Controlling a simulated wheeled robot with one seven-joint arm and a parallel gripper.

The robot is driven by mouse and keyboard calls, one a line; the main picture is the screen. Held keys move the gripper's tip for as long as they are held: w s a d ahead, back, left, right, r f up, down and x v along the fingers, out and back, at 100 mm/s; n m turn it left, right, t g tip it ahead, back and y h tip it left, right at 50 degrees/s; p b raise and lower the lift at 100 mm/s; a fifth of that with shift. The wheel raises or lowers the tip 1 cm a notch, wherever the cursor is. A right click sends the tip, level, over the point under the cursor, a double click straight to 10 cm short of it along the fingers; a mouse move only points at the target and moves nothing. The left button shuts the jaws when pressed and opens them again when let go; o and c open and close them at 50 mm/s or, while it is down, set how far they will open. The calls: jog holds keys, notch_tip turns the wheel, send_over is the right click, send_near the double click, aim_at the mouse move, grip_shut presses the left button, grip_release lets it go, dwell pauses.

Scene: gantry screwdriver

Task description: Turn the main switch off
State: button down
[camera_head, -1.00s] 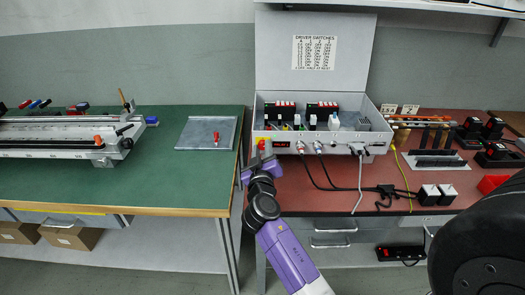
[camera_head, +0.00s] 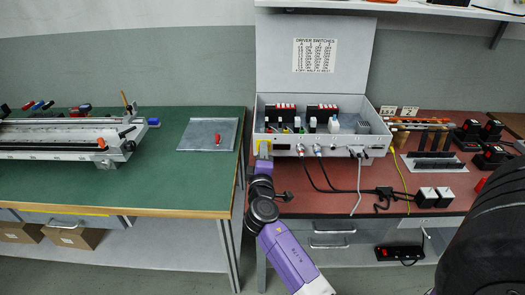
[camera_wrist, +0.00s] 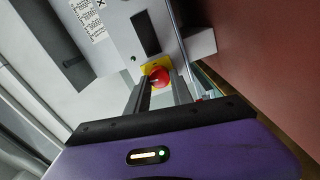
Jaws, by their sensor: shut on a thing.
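The main switch is a red knob on a yellow plate on the front of the grey control box (camera_head: 340,141). In the wrist view the red knob of the main switch (camera_wrist: 159,77) sits between the tips of my gripper (camera_wrist: 160,88), which is shut on it. In the head view my gripper (camera_head: 263,155) is at the left end of the box front and covers most of the switch. Only a bit of the yellow plate (camera_head: 264,141) shows there. The knob's exact turn angle is hard to tell.
Cables plug into the box front right of the switch and hang over the red bench (camera_head: 350,203). A green bench (camera_head: 100,180) stands left, with a rail assembly and a metal plate (camera_head: 208,135) holding a red-handled item. The box lid (camera_head: 315,60) is open.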

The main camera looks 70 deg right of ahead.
jog(key=shift+n, duration=0.8)
jog(key=shift+p, duration=0.3)
jog(key=c, duration=1.1)
grip_release()
jog(key=v, duration=0.8)
jog(key=shift+b, duration=0.4)
jog(key=shift+w, duration=0.1)
